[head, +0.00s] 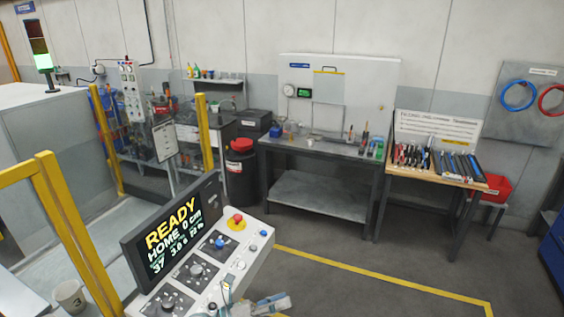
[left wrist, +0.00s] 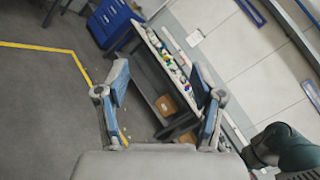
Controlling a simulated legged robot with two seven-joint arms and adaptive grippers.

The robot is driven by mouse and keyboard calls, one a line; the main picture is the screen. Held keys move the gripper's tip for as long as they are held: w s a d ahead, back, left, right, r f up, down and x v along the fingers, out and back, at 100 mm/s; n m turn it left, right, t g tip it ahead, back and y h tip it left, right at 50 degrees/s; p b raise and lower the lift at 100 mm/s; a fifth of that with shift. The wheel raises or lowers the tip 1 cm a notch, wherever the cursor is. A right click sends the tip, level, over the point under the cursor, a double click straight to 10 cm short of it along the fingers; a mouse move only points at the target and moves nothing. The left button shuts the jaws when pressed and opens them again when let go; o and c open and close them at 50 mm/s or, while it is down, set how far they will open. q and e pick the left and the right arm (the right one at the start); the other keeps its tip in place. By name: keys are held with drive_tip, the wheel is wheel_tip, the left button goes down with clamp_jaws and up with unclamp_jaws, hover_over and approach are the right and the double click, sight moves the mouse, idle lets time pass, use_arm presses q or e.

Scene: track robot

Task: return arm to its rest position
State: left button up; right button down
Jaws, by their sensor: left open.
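My left gripper (head: 252,301) shows at the bottom edge of the head view, by the lower right corner of the control console (head: 258,247). In the left wrist view the same gripper (left wrist: 160,82) has its two blue-grey fingers spread wide, with nothing between them. The floor and a workbench (left wrist: 154,80) show beyond the fingers. Whether the gripper touches the console cannot be told. My right gripper is in neither view.
Yellow posts (head: 77,235) stand at left. A grey bench (head: 318,190) and a tool table (head: 437,175) line the wall. The floor (head: 345,245) before them is clear.

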use_arm(q)
drive_tip(key=w+a+f+n+t+y, duration=0.1)
drive_tip(key=a+n+t+y, duration=0.5)
drive_tip(key=n, duration=0.6)
drive_tip(key=w+a+f+n+t+y, duration=0.15)
drive_tip(key=a+n+t+y, duration=0.35)
drive_tip(key=n+t, duration=0.55)
drive_tip(key=s+a+f+n+g+y, duration=0.4)
drive_tip(key=a+f+n, duration=0.15)
drive_tip(key=f, duration=0.35)
drive_tip(key=s+a+f+n+g+y, duration=0.4)
drive_tip(key=f+n+g, duration=0.1)
drive_tip(key=f+n, duration=0.25)
drive_tip(key=s+f+n+g, duration=0.2)
drive_tip(key=s+f+g, duration=0.4)
drive_tip(key=s, duration=0.5)
drive_tip(key=s+f+n+g, duration=0.2)
drive_tip(key=s+f+g, duration=0.2)
drive_tip(key=s+f, duration=0.85)
drive_tip(key=f, duration=2)
drive_tip(key=s+a+f+g, duration=0.2)
drive_tip(key=s+a+f, duration=0.1)
drive_tip(key=s+f, duration=1.4)
drive_tip(key=shift+s+a+m+h, duration=0.2)
drive_tip(key=shift+s+m+h, duration=0.1)
drive_tip(key=shift+s+m, duration=0.1)
